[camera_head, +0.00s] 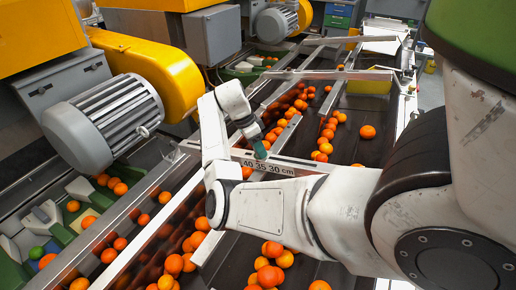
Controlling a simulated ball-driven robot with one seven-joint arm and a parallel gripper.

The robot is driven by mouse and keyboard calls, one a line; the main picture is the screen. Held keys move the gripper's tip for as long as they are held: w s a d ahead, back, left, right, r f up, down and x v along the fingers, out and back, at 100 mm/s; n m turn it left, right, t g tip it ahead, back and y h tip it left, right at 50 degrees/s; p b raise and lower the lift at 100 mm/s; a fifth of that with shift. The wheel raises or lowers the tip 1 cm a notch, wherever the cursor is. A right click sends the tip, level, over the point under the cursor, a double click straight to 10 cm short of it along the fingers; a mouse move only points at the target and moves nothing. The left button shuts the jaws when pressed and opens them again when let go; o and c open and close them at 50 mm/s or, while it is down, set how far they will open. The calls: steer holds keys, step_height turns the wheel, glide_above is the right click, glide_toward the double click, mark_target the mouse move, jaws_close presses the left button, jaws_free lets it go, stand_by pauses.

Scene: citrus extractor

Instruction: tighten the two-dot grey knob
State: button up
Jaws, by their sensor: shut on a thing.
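My arm reaches in from the right and bends back, with my gripper (260,151) pointing down at the metal crossbar (310,168) over the sorting belts. The dark green fingertips are at the crossbar, just above its scale label marked 40, 35, 30 cm (266,167). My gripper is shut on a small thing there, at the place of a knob. The fingers cover the knob, so its grey colour and two dots cannot be made out.
Oranges (270,270) lie in several lanes between metal rails below my arm. A grey finned motor (103,122) with a yellow guard (160,70) stands at the left. A yellow bin (368,82) is at the back right.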

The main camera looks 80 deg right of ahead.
steer(key=shift+w+r, duration=0.2)
steer(key=o, duration=0.8)
steer(key=shift+o, duration=1.2)
steer(key=shift+s+f, duration=0.1)
steer(key=v, duration=1)
steer(key=shift+r, duration=0.4)
steer(key=shift+a, duration=0.1)
